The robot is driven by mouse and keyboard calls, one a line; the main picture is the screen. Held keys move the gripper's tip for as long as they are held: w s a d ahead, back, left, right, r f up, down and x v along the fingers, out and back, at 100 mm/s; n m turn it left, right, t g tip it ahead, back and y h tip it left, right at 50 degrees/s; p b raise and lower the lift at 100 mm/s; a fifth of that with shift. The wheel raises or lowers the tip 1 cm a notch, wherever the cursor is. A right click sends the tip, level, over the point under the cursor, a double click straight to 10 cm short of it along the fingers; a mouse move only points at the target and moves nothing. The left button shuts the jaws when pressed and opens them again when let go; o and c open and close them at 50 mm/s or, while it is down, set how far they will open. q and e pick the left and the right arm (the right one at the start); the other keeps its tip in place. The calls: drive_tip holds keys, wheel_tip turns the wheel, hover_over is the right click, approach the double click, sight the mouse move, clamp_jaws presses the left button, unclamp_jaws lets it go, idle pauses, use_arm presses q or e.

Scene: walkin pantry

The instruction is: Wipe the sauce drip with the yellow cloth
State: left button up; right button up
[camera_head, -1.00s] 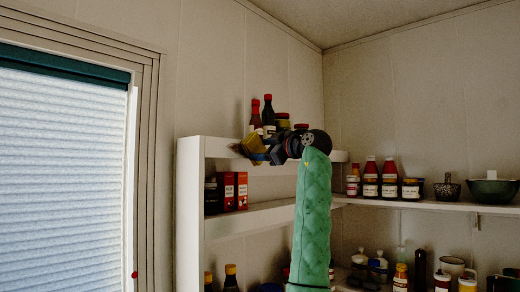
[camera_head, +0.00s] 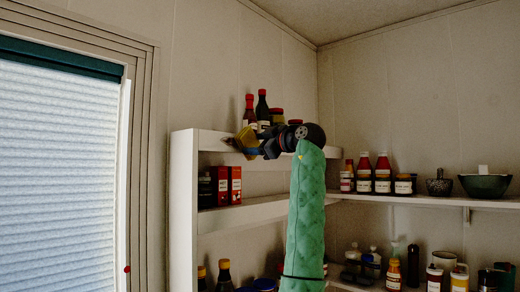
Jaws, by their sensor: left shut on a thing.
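My left gripper (camera_head: 250,147) is at the front edge of the top shelf (camera_head: 212,140), at the end of my green-sleeved arm. It is shut on the yellow cloth (camera_head: 246,137), which shows as a small folded patch by the fingertips. The cloth overlaps the shelf's front edge in the view; I cannot tell whether it touches. I cannot make out the sauce drip; the gripper and cloth cover part of the shelf edge. My right gripper is not in view.
Sauce bottles (camera_head: 262,106) and jars stand on the top shelf just behind the gripper. Red boxes (camera_head: 235,185) stand on the shelf below. More bottles, jars and a green bowl (camera_head: 485,186) fill the right shelves. A window blind (camera_head: 60,180) is at left.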

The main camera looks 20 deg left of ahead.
sight(245, 144)
use_arm(q)
drive_tip(key=shift+s+a, duration=0.15)
drive_tip(key=shift+s, duration=0.35)
drive_tip(key=shift+s+a+f+b, duration=0.1)
drive_tip(key=shift+s+a+b, duration=0.15)
drive_tip(key=shift+s+b, duration=0.35)
drive_tip(key=shift+s+a+b, duration=0.25)
drive_tip(key=shift+s+b, duration=0.2)
drive_tip(key=shift+s, duration=0.15)
drive_tip(key=shift+s+a, duration=0.15)
drive_tip(key=shift+s, duration=0.25)
drive_tip(key=shift+s+a+b, duration=0.2)
drive_tip(key=shift+s+b, duration=0.45)
drive_tip(key=shift+s+a+b, duration=0.25)
drive_tip(key=shift+s+b, duration=0.05)
drive_tip(key=shift+s, duration=0.35)
drive_tip(key=shift+s+a+b, duration=0.2)
drive_tip(key=shift+s+b, duration=0.05)
drive_tip(key=shift+s, duration=0.35)
drive_tip(key=shift+w+d+f, duration=0.1)
drive_tip(key=shift+w+d, duration=0.05)
drive_tip(key=shift+w, duration=0.05)
drive_tip(key=shift+s, duration=0.15)
drive_tip(key=shift+s+a+b, duration=0.3)
drive_tip(key=shift+s+b, duration=0.05)
drive_tip(key=shift+s, duration=0.35)
drive_tip(key=shift+s+a+b, duration=0.25)
drive_tip(key=shift+s+b, duration=0.1)
drive_tip(key=shift+s, duration=0.35)
